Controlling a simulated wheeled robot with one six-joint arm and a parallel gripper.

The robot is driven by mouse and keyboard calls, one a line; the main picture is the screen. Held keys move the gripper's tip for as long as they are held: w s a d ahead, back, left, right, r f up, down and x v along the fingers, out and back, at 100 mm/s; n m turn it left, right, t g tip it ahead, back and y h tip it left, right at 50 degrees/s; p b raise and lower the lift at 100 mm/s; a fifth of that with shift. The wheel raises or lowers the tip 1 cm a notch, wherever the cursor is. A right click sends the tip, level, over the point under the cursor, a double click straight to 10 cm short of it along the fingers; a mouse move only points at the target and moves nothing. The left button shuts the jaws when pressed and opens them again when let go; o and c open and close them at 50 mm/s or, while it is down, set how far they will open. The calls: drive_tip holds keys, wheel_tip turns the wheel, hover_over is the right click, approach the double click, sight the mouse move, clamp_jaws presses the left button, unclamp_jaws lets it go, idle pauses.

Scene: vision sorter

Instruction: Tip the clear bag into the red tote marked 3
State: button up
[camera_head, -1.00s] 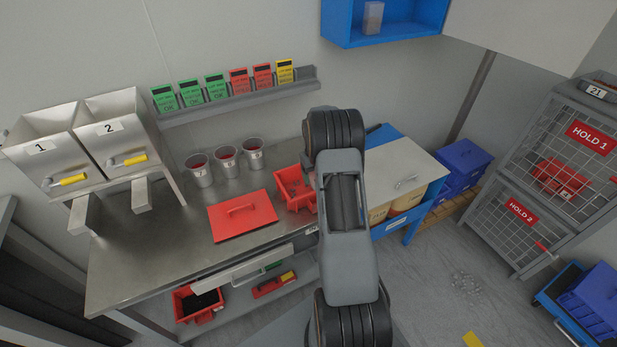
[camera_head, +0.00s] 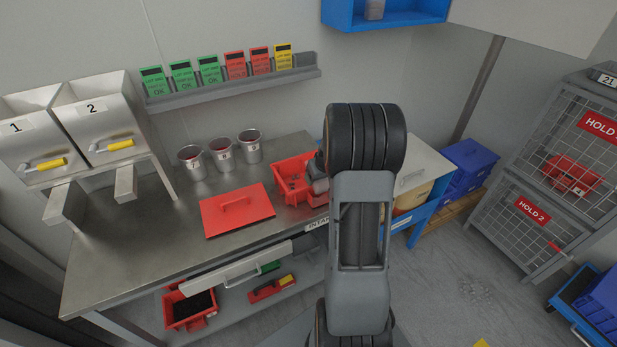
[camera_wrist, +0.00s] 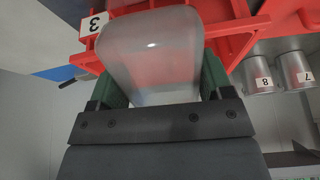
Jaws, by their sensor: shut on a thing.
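The clear bag (camera_wrist: 150,55) is a frosted, see-through pouch in the wrist view, and its far end lies over red plastic. My gripper (camera_wrist: 162,85) is shut on it, with one green finger on each side. The red tote marked 3 (camera_wrist: 238,32) is right behind the bag, its white label at the upper left of the wrist view. In the head view this tote (camera_head: 283,184) is open on the bench, beside my arm. Part of my gripper shows at its right edge; the bag and fingertips are hidden there.
A red lid (camera_head: 238,212) lies on the steel bench (camera_head: 130,255) left of the tote. Several metal cups, including cup 7 (camera_head: 192,165), stand behind it. Two numbered bins (camera_head: 115,125) stand at left.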

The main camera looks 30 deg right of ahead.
sight(324, 182)
drive_tip(key=shift+r+t+h+b, duration=0.2)
drive_tip(key=shift+t+b, duration=0.85)
drive_tip(key=shift+b, duration=3.55)
drive_tip(key=shift+t+h+b, duration=0.3)
drive_tip(key=shift+t+b, duration=0.75)
drive_tip(key=shift+b, duration=3.55)
drive_tip(key=b, duration=0.3)
drive_tip(key=t+b, duration=0.1)
drive_tip(key=b, duration=0.3)
drive_tip(key=shift+r+t, duration=0.25)
drive_tip(key=shift+t, duration=0.05)
drive_tip(key=b, duration=0.2)
drive_tip(key=shift+s+f+b, duration=0.15)
drive_tip(key=shift+b, duration=0.2)
